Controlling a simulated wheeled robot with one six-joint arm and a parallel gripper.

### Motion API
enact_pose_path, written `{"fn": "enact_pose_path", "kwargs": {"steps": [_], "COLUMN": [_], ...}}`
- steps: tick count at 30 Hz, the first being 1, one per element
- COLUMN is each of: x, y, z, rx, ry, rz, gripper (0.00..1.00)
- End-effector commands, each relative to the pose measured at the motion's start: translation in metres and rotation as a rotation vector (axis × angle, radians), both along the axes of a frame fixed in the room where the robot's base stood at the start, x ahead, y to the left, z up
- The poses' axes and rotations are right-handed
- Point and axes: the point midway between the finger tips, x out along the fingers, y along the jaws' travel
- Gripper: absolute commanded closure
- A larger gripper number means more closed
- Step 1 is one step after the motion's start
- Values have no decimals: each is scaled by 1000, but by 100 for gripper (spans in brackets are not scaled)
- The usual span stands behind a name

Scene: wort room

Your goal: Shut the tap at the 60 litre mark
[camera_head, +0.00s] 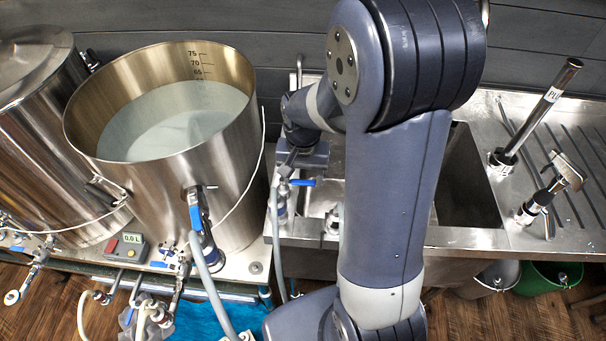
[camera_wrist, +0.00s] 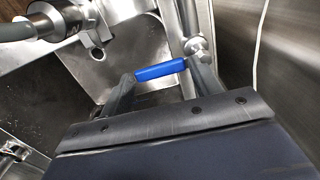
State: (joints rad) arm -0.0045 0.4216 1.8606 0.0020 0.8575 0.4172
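The tap with a blue lever (camera_head: 303,182) stands on a hose pipe at the sink's left edge. In the wrist view the blue lever (camera_wrist: 160,71) lies crosswise between my fingertips. My gripper (camera_wrist: 158,80) is open, one finger near each end of the lever; I cannot tell if either touches it. In the head view my gripper (camera_head: 289,162) is just above the lever, partly hidden by my arm. The large steel kettle (camera_head: 160,190) holds pale liquid (camera_head: 165,125). Its scale (camera_head: 197,65) shows 75, 70 and 65; the surface is below 65, near a partly covered lower mark.
A second steel vessel (camera_head: 40,130) stands at the left. A small display box (camera_head: 128,247) reads 0.0 L. Another blue-handled valve (camera_head: 195,212) is on the kettle's front. The steel sink (camera_head: 465,185) lies behind my arm. A green bucket (camera_head: 548,278) is below right.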

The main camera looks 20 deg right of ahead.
Motion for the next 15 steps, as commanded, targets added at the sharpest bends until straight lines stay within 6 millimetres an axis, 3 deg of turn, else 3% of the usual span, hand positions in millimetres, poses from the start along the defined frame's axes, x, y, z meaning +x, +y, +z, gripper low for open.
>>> {"fn": "enact_pose_path", "kwargs": {"steps": [6, 15], "x": [0, 0], "y": [0, 0], "z": [0, 3], "rx": [-1, -1], "ry": [1, -1], "rz": [3, 5], "gripper": [22, 22]}}
